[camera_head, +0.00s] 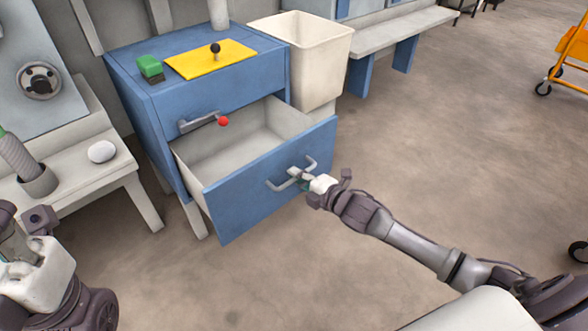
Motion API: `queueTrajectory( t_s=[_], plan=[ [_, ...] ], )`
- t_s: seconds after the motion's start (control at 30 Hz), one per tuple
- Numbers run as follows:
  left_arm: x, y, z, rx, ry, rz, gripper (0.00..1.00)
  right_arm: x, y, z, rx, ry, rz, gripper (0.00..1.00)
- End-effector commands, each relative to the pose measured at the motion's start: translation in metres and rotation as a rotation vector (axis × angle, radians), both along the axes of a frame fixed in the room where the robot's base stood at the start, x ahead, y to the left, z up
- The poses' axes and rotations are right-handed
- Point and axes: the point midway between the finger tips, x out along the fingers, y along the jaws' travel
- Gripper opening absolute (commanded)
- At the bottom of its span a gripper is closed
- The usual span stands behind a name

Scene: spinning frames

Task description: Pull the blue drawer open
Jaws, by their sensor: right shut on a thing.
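The blue drawer (243,205) is in the middle of the head view, pulled well out of the blue cabinet (137,112). Its pale grey inside (237,143) looks empty. A grey bar handle (279,186) is fixed to its front. My right gripper (300,177) is at the middle of the handle, shut on it; its fingertips partly hide the bar. My left arm (40,270) is at the lower left, away from the drawer. Its fingers do not show clearly enough to tell open from shut.
A lever with a red knob (223,121) sticks out above the drawer. A yellow plate (205,62) and green block (150,67) are on the cabinet top. A cream bin (318,55) stands to the right, a white bench (140,185) to the left.

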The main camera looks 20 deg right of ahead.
Motion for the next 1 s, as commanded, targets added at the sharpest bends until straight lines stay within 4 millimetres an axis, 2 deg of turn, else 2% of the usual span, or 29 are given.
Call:
queueTrajectory(
  t_s=[0.37, 0.4, 0.53, 0.87, 1.0],
  plan=[
    [0.0, 0.0, -0.001, 0.0, 0.003, -0.001, 0.4, -0.001, 0.0, -0.001, 0.0, 0.001, 0.0, 0.0],
    [0.0, 0.0, -0.001, 0.0, 0.004, -0.001, 0.4, -0.001, 0.0, -0.001, 0.0, 0.001, 0.0, 0.14],
    [0.0, 0.0, -0.001, 0.0, 0.004, -0.001, 0.4, -0.001, 0.0, -0.001, 0.0, 0.001, 0.0, 0.36],
    [0.0, 0.0, 0.0, 0.0, 0.002, 0.0, 0.4, -0.003, -0.001, 0.0, 0.0, 0.0, 0.0, 0.37],
    [0.0, 0.0, 0.0, 0.0, 0.002, 0.0, 0.4, -0.015, -0.006, 0.001, 0.001, 0.003, -0.001, 0.37]
  ],
)
